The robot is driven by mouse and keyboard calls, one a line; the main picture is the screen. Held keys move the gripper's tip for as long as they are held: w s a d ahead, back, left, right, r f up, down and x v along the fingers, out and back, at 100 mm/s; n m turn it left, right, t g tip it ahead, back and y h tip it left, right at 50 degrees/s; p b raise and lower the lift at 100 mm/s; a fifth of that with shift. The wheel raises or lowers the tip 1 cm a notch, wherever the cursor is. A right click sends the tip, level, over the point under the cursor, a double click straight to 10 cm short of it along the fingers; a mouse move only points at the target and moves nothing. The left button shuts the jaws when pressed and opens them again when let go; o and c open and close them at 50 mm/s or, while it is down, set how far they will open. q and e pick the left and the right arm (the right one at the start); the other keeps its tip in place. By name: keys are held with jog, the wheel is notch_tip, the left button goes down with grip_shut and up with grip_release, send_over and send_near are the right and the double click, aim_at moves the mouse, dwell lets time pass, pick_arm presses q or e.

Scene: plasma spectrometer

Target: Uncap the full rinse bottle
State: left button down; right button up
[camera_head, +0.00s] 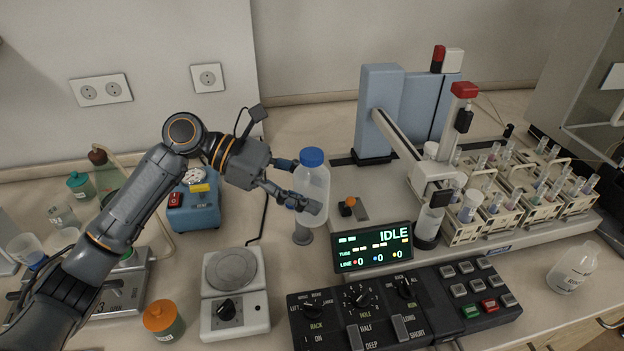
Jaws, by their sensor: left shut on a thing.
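A translucent bottle (316,182) with a blue cap (311,157) stands about upright in the middle of the view. The cap sits on its top. My left gripper (303,187) is shut on the bottle's body from the left, below the cap. The fingers hide part of its side. A small grey round piece (302,236) shows just under the bottle; I cannot tell whether the bottle touches it. My right gripper is out of view.
The sampler with vial racks (541,208) stands to the right, behind a lit IDLE display (373,247) and a black control panel (400,310).

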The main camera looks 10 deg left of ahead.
aim_at(299, 222)
pick_arm(q)
jog(key=s+a+f+n+t, duration=0.1)
jog(key=f+t, duration=0.1)
jog(key=f, duration=0.1)
jog(key=s+a+f+n, duration=0.1)
jog(key=f, duration=0.1)
jog(key=shift+s+a+n+t, duration=0.3)
jog(key=shift+s+t, duration=0.05)
jog(key=shift+t, duration=0.05)
jog(key=shift+s+a+f+n+t+y, duration=0.4)
jog(key=shift+s+a+f+n+t, duration=0.4)
jog(key=shift+s+a, duration=0.25)
jog(key=shift+s+a+f+n+t+y, duration=0.4)
jog(key=shift+s+a+f+n+t, duration=0.25)
jog(key=shift+s+a+t, duration=0.35)
jog(key=shift+s+a+f+n+t+y, duration=0.4)
jog(key=shift+s+a+f+n+t, duration=0.35)
jog(key=shift+s+a, duration=0.4)
jog(key=shift+w+a, duration=0.1)
jog(key=shift+w, duration=0.05)
